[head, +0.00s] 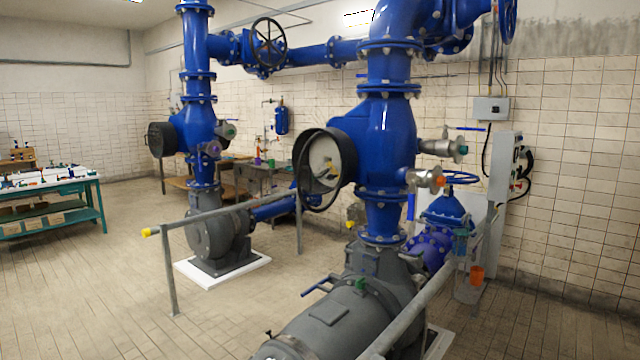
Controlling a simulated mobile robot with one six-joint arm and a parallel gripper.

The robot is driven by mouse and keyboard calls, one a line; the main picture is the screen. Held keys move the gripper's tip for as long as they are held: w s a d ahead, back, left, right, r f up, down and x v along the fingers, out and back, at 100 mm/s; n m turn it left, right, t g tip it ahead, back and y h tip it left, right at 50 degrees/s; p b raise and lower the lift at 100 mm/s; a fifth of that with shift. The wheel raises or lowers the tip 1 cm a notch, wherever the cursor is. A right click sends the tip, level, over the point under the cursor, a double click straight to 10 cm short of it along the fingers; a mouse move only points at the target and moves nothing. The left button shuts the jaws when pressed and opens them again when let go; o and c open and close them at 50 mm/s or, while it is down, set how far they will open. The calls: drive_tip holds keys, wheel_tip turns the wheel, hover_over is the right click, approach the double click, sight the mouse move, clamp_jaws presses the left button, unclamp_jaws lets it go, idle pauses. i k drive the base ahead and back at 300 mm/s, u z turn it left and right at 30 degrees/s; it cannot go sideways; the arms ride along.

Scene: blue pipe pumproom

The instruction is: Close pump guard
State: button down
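A grey pump (335,318) with a blue valve body (386,135) above it stands in the near middle. Another grey pump (214,232) stands behind it to the left on a white plinth (222,272). Another grey rail (420,308) slopes past the right side of the near pump. I cannot tell which part is the pump guard, or whether it is open. My gripper is not in view.
A round black-rimmed housing (325,165) projects left from the near valve body. A green table (50,215) with small items stands at far left. An orange cup (477,274) is at right. Tiled floor (110,300) is clear at left.

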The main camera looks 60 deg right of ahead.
sight(343, 169)
drive_tip(key=z, duration=0.85)
drive_tip(key=i, duration=0.8)
drive_tip(key=u, duration=0.2)
